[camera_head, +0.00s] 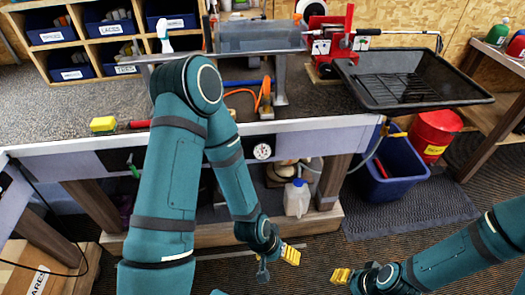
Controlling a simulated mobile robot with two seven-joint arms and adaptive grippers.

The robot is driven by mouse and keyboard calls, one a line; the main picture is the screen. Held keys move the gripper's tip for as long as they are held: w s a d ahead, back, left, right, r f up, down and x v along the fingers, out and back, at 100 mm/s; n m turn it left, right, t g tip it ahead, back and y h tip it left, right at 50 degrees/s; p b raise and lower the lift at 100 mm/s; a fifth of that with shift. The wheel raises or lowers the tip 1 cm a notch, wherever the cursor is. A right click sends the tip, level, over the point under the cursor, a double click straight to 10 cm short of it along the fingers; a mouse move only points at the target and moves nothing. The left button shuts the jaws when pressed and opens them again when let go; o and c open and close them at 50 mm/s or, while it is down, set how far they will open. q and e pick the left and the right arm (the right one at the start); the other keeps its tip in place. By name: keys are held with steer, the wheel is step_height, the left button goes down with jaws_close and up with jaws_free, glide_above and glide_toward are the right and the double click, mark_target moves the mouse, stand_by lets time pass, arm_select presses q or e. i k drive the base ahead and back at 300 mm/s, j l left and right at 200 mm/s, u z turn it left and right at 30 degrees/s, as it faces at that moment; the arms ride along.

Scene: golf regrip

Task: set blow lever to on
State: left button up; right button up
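A small green-handled lever (133,167) sticks out from the dark panel on the front of the workbench, left of my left arm. I cannot read any label that marks it as the blow lever, nor tell its on or off setting. A round white gauge (262,151) sits on the bench front right of my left arm. My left gripper (284,257) hangs low in front of the bench, well right of the green lever and apart from it. My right gripper (343,275) is at the lower right, over the floor. Both show yellow finger pads; their opening is unclear. I see nothing held.
A blue bin (398,165) and red can (434,132) stand at right. A white jug (297,198) sits below the bench.

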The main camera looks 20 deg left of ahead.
mark_target(132, 168)
steer(key=u, duration=2)
steer(key=i+j+u, duration=0.2)
steer(key=i+u, duration=0.15)
steer(key=i+j+u, duration=0.1)
steer(key=i+u, duration=0.25)
